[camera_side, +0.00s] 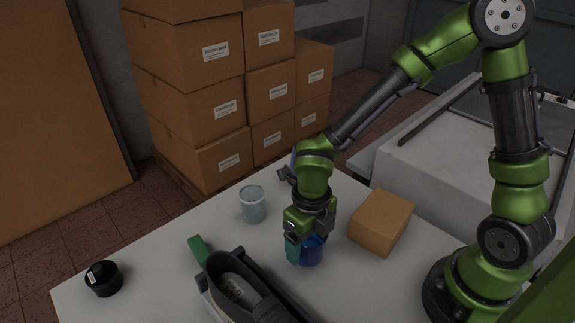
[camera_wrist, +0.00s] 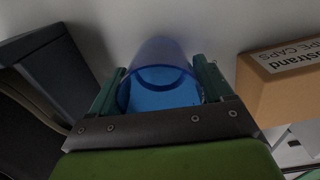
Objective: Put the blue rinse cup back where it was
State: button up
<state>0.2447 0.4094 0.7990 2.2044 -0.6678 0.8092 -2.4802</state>
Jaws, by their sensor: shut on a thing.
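The blue rinse cup (camera_side: 313,250) is a dark blue, see-through cup low over or on the white table, left of a cardboard box. In the wrist view the cup (camera_wrist: 160,78) sits between the two green fingers, its open rim toward the camera. My gripper (camera_side: 302,252) is shut on the cup, one finger on each side in the wrist view (camera_wrist: 160,88). Part of the cup is hidden behind a finger in the side view. I cannot tell whether its base touches the table.
A small cardboard box (camera_side: 381,221) stands just right of the cup. A grey shoe-like piece (camera_side: 236,283) lies to the left, with a green block (camera_side: 199,249) beside it. A pale clear cup (camera_side: 252,204) stands behind, and a black jar (camera_side: 103,278) is far left. The table (camera_side: 150,255) is clear between them.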

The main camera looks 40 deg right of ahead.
jog(key=shift+f, duration=1.1)
jog(key=o, duration=1.1)
notch_tip(320, 180, up, 12)
jog(key=s+d+r+n+t, duration=0.1)
jog(key=d+r+n+t, duration=0.1)
jog(key=n, duration=0.8)
jog(key=s+d+r+n+t+y, duration=0.1)
jog(key=d+r+n, duration=0.4)
jog(key=n, duration=0.6)
jog(key=s+d+r+n+t+y, duration=0.1)
jog(key=s+d+r+n+t, duration=0.2)
jog(key=n, duration=0.7)
jog(key=shift+s+d+r+n+t, duration=0.3)
jog(key=shift+d+n+t, duration=0.1)
jog(key=shift+d+t, duration=0.2)
